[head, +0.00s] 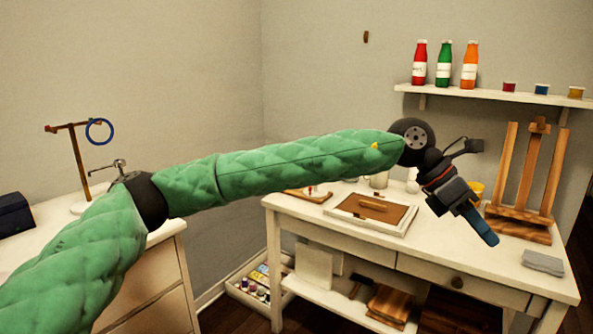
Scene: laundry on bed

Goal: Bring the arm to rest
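My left arm, in a green quilted sleeve, comes in from the left and stretches across the middle of the head view. Its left gripper (482,228) hangs at the far end, tilted down and to the right, in front of the white worktable (488,287). The blue finger part shows edge-on, so I cannot tell whether it is open or shut. I see nothing clearly held in it. My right arm and gripper are out of view.
A board (372,213), a wooden easel (525,190) and a grey cloth (543,262) are on the worktable. A wall shelf (490,96) holds red, green and orange bottles. A white cabinet (150,290) with a wooden stand (78,165) is at left.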

